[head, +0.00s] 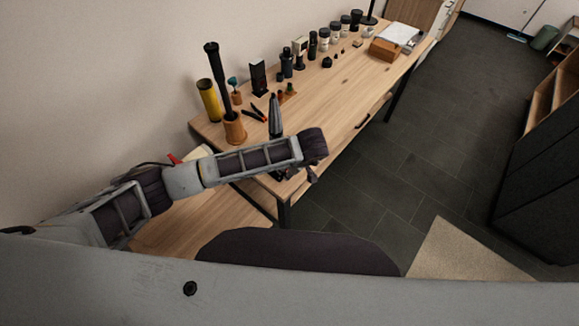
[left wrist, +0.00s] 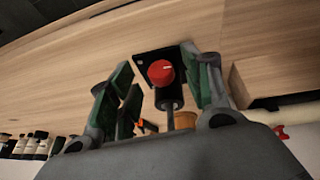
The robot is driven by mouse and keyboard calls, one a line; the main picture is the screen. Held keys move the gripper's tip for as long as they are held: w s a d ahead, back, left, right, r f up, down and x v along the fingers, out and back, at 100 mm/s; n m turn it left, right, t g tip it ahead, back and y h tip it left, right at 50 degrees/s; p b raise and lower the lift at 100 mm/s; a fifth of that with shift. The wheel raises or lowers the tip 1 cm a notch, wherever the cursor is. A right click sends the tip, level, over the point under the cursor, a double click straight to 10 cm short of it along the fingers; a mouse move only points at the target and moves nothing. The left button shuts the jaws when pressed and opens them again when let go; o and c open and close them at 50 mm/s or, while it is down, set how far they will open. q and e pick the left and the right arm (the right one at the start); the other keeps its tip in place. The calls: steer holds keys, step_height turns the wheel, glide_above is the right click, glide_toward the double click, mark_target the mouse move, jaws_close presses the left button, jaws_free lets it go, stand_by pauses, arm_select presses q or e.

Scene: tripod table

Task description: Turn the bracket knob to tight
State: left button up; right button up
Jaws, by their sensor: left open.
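The red bracket knob (left wrist: 161,72), a round cap with a pale mark on its face, shows in the left wrist view. It sits in front of a black plate (left wrist: 147,60), with a dark post (left wrist: 171,105) below it in the picture. My left gripper (left wrist: 158,64) is open, with one green-padded finger on each side of the knob. I see no clear contact between the pads and the knob. In the head view my left arm reaches over the near end of the wooden table (head: 345,125), and its wrist hides the knob. My right gripper is not in view.
An orange-based black upright (head: 234,128), a yellow cylinder (head: 208,100) and a grey cone-shaped object (head: 275,116) stand near the arm. Several dark bottles and small items line the table's back edge. An orange-brown box (head: 384,50) is at the far end. The table's front strip is mostly clear.

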arm_select(q)
steer(key=shift+x, duration=0.75)
steer(key=c, duration=1)
